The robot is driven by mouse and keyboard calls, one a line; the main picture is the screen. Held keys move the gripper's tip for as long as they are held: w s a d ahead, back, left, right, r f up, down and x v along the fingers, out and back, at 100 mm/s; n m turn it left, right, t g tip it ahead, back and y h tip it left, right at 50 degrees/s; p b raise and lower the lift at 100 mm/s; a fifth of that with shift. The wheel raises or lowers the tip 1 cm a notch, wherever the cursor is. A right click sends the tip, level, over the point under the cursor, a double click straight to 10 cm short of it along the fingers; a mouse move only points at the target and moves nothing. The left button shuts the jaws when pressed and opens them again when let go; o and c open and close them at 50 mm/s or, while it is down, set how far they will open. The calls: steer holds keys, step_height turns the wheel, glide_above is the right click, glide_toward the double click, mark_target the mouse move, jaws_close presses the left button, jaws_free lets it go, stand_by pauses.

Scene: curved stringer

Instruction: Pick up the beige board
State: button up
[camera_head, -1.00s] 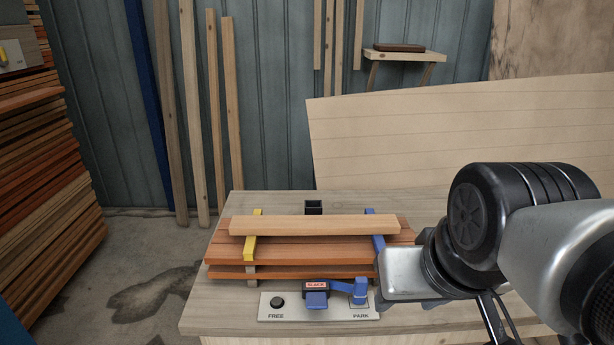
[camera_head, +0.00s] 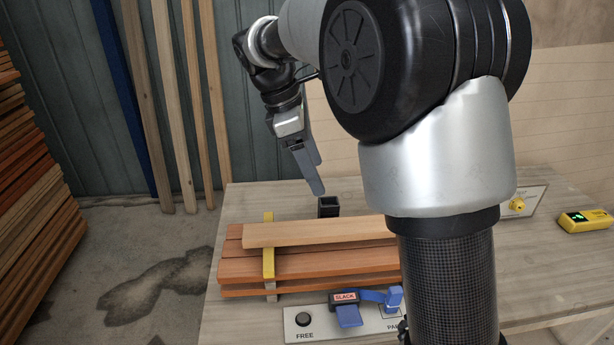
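The beige board (camera_head: 320,232) lies flat on top of the reddish-brown boards (camera_head: 310,265) on the workbench. Its right end is hidden behind my arm. A yellow strap or bar (camera_head: 268,250) crosses the stack near the board's left end. My gripper (camera_head: 314,184) hangs in the air above and behind the board, fingers pointing down. It appears empty. The fingers overlap in this view, so the gap between them cannot be judged.
A small black square holder (camera_head: 328,206) stands behind the stack. In front is a plate (camera_head: 320,322) with a black FREE button and a blue lever marked SLACK. A yellow device (camera_head: 584,220) sits at the bench's right. Bare bench top (camera_head: 250,200) shows at the back left.

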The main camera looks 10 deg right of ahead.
steer(key=w+a, duration=0.1)
steer(key=w, duration=0.1)
steer(key=n+b, duration=0.1)
steer(key=b, duration=0.1)
glide_above(338, 226)
steer(key=a, duration=0.3)
steer(key=f, duration=1.2)
steer(key=shift+w+d+f, duration=0.1)
steer(key=shift+w, duration=0.1)
steer(key=x, duration=0.1)
steer(key=b+x, duration=0.1)
steer(key=x, duration=0.3)
steer(key=shift+s+d, duration=0.15)
steer(key=shift+s, duration=0.15)
steer(key=c, duration=1.6)
